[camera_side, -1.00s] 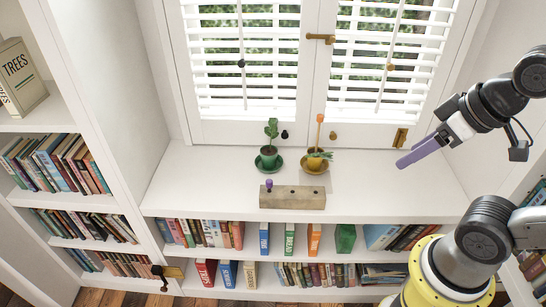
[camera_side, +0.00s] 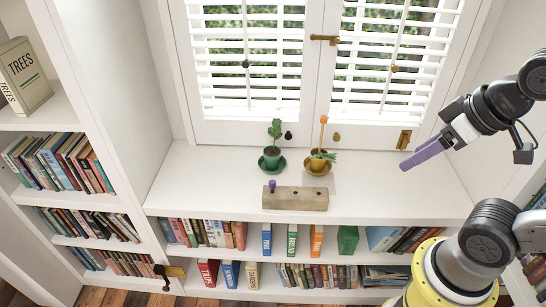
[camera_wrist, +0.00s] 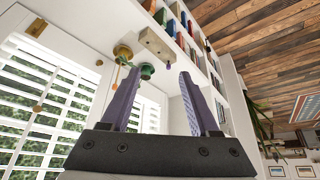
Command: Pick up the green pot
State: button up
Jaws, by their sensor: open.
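The green pot (camera_side: 271,158) stands upright on a green saucer on the white window sill and holds a leafy plant. It also shows in the wrist view (camera_wrist: 147,71), small and far off, near the tip of the left finger.
A yellow pot (camera_side: 317,164) with an orange-handled tool stands right of the green pot. A wooden block (camera_side: 300,200) with a purple peg sits in front. Shuttered windows (camera_side: 250,70) rise behind. The sill's right part (camera_side: 375,190) is bare.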

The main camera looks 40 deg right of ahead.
jog(key=o, duration=0.5)
